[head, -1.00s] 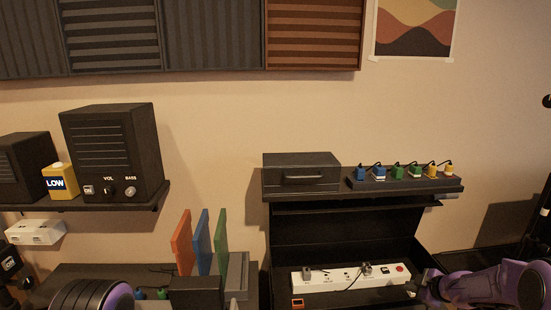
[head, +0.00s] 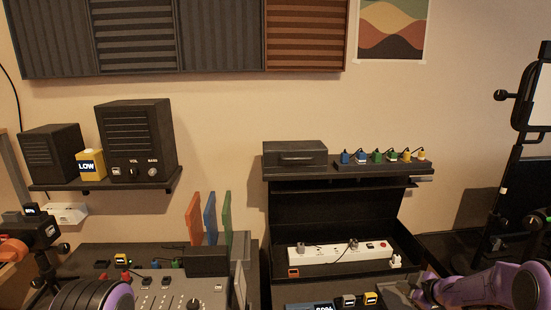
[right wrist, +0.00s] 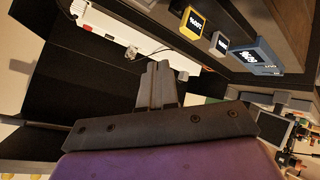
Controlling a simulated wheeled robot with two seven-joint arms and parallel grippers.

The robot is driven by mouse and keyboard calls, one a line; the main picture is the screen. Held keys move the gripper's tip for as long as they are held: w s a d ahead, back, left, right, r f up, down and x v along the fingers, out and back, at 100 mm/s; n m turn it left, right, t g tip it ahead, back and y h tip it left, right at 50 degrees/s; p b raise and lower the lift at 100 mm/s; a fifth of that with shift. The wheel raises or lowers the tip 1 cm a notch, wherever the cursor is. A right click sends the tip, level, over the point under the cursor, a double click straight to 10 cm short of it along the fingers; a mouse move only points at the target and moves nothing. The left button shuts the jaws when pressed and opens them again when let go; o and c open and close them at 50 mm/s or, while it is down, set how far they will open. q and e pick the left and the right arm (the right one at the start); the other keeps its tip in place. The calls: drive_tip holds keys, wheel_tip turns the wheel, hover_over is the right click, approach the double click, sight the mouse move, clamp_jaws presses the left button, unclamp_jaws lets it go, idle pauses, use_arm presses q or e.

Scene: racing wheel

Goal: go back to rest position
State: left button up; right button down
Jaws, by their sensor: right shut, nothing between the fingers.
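My right gripper (head: 415,288) is at the lower right of the head view, at the end of my purple arm. It is in front of the open black case with the white power strip (head: 330,253) and is apart from the strip. In the right wrist view its two fingers (right wrist: 158,82) are together with nothing between them. My left gripper is not in view; only a rounded purple and black part of my own arm shows at the lower left.
A shelf (head: 350,172) above the case holds a black drawer box (head: 295,153) and a row of coloured plugs. A mixer panel (head: 165,290) and coloured upright panels (head: 210,220) stand left of it. Labelled blocks (head: 371,298) lie near my right gripper.

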drive_tip(key=s+a+f+m+h+b, duration=0.1)
drive_tip(key=s+a+f+m, duration=0.4)
drive_tip(key=s+f+m, duration=0.15)
drive_tip(key=s+a+f+m+h+b, duration=0.1)
drive_tip(key=s+a+f+m+b, duration=0.1)
drive_tip(key=s+a+f+m, duration=0.5)
use_arm(q)
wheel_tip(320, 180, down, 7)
drive_tip(key=b, duration=0.4)
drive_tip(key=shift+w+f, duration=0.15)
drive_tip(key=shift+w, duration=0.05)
use_arm(e)
drive_tip(key=s+d+f+m+g+h, duration=0.1)
drive_tip(key=s+f+m+g+h, duration=0.1)
drive_tip(key=s, duration=1.4)
drive_tip(key=s+d+f+m+g+h, duration=0.1)
drive_tip(key=s+f+g, duration=0.3)
drive_tip(key=s, duration=1.1)
drive_tip(key=shift+s+f+m+h, duration=0.4)
drive_tip(key=shift+f+m+h, duration=0.05)
drive_tip(key=shift+f+h, duration=0.45)
